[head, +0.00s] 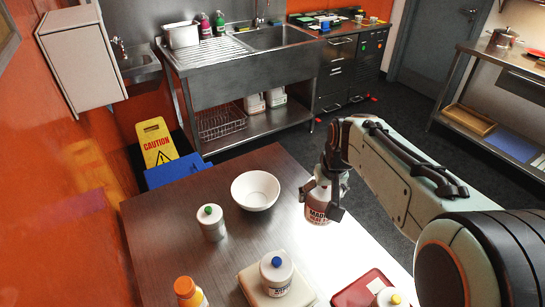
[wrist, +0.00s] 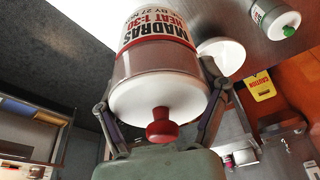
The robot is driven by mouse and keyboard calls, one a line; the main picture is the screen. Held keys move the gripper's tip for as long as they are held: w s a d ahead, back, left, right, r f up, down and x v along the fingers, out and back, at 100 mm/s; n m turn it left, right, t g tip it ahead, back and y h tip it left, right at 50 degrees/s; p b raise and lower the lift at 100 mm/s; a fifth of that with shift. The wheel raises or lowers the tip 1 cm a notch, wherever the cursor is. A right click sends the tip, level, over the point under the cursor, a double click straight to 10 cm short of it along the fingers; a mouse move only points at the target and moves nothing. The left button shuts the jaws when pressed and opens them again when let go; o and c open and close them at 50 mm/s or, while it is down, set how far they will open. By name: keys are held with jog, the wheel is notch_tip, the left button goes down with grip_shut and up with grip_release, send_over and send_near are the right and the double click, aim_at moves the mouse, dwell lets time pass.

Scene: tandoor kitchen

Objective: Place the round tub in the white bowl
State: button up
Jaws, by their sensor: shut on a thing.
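The round tub (head: 317,214) has a white and brown label reading MADRAS. In the wrist view, the tub (wrist: 150,60) fills the middle, with a white lid and a red knob. My gripper (head: 322,198) is shut around its sides, and it looks close to upright in the head view. It is held near the table's right edge, to the right of the white bowl; its height above the table is hard to tell. The white bowl (head: 256,203) stands empty at the table's far side. Part of it shows behind the tub in the wrist view (wrist: 226,58).
A green-knobbed tub (head: 212,228) stands left of the bowl. A blue-knobbed tub (head: 277,276) sits on a pale block (head: 250,284), with an orange-topped bottle (head: 188,292) to its left. A red tray (head: 350,293) is at the near right. The tabletop (head: 285,228) between bowl and held tub is clear.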

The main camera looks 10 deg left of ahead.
jog(key=a+n, duration=0.3)
jog(key=a, duration=1)
jog(key=w+a+f, duration=0.3)
jog(key=w+f, duration=0.3)
jog(key=w+a+f, duration=0.3)
jog(key=w+f, duration=0.3)
jog(key=f, duration=0.1)
jog(key=shift+a+y, duration=0.3)
jog(key=shift+a, duration=0.05)
jog(key=shift+f, duration=0.35)
jog(key=o, duration=1.2)
jog(key=shift+s, duration=0.1)
